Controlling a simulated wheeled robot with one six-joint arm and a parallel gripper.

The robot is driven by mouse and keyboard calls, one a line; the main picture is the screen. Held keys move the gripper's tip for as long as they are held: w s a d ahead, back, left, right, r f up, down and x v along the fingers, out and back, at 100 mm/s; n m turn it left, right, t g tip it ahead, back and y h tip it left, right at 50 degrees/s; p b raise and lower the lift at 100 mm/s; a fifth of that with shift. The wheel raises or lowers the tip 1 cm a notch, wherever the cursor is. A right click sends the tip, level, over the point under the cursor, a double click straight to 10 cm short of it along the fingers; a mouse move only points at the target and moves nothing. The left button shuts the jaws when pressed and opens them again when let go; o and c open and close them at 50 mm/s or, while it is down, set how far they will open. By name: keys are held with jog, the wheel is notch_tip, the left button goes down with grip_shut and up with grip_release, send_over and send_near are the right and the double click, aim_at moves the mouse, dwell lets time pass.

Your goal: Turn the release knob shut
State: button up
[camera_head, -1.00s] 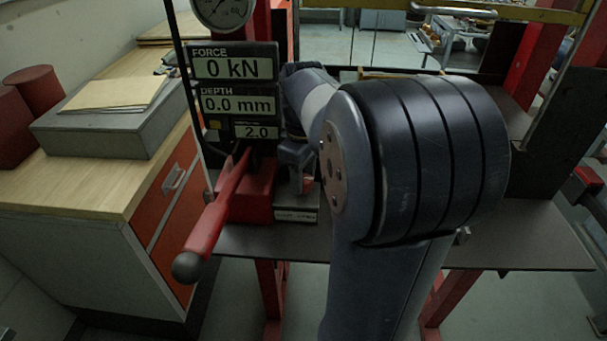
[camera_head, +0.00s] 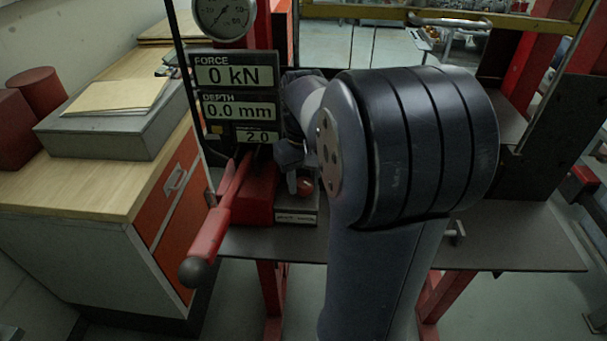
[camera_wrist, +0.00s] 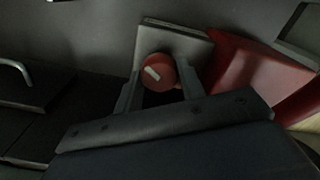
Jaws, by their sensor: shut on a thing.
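The release knob (camera_wrist: 157,74) is a small round red knob with a white pointer mark, on a grey block. In the wrist view the mark slants from upper left to lower right. My gripper (camera_wrist: 160,82) is shut on the knob, one finger on each side of it.
A red lever (camera_head: 212,230) with a dark ball end sticks out left of the knob. Above are a gauge (camera_head: 224,15) and displays reading 0 kN, 0.0 mm and 2.0. A wooden-topped cabinet (camera_head: 110,190) stands at left.

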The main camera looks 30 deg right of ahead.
aim_at(304, 182)
jog(key=m+p, duration=0.1)
jog(key=m, duration=0.4)
jog(key=shift+r+m, duration=0.1)
jog(key=shift+m, duration=0.2)
jog(key=m+p, duration=0.1)
jog(key=m, duration=0.4)
jog(key=shift+m, duration=0.3)
jog(key=o, duration=1)
notch_tip(304, 182, up, 11)
jog(key=shift+f, duration=0.2)
jog(key=shift+f, duration=0.1)
